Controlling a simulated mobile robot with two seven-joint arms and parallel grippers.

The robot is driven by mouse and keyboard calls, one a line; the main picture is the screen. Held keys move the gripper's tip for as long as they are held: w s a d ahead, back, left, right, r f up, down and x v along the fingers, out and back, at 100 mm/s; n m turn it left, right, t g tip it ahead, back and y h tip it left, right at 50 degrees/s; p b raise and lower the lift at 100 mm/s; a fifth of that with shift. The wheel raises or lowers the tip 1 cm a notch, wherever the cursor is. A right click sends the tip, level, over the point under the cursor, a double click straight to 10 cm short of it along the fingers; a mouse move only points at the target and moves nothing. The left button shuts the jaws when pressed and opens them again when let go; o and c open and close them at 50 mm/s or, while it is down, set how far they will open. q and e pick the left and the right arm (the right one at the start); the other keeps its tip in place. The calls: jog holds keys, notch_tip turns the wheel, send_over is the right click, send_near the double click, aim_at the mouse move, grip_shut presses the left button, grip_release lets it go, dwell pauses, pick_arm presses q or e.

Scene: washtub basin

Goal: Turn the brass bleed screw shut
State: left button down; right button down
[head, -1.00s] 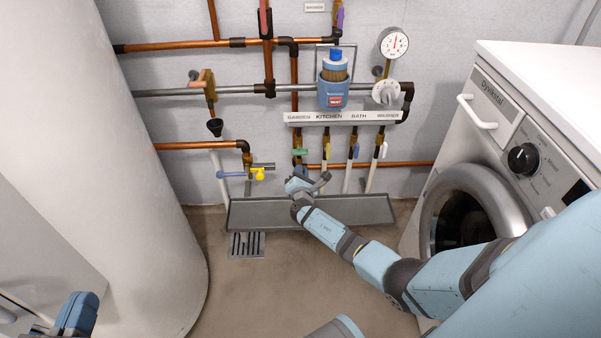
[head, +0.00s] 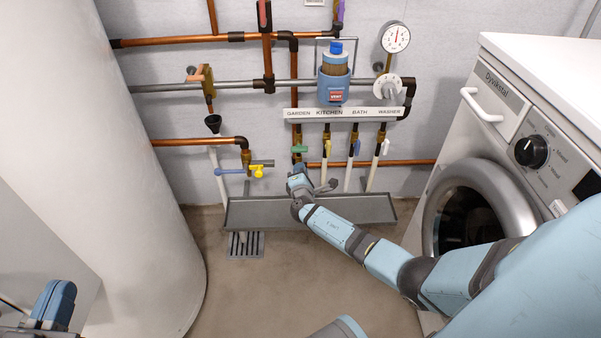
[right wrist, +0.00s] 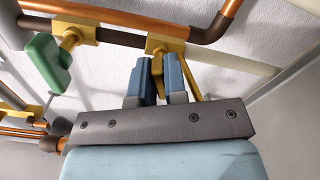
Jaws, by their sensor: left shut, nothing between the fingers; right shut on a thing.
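My right gripper (head: 297,172) reaches in among the lower ends of the valve row, just below a green handle (head: 300,149). In the right wrist view its two blue fingers (right wrist: 160,80) are closed on a small brass piece (right wrist: 158,72), which looks like the bleed screw, below a brass fitting (right wrist: 166,45). My left gripper (head: 54,302) is shut and empty at the lower left, partly cut off by the frame.
A grey tray (head: 370,209) lies along the wall below the valves. A yellow handle (head: 257,171) and a funnel (head: 213,123) are left of my right gripper. A white tank (head: 150,170) stands left, a washing machine (head: 490,150) right.

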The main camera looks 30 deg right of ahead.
jog(key=m, duration=0.4)
jog(key=shift+m, duration=0.4)
jog(key=shift+d, duration=0.1)
jog(key=c, duration=1.2)
grip_release()
jog(key=shift+o, duration=0.2)
jog(key=shift+f, duration=0.15)
jog(key=shift+s, duration=0.15)
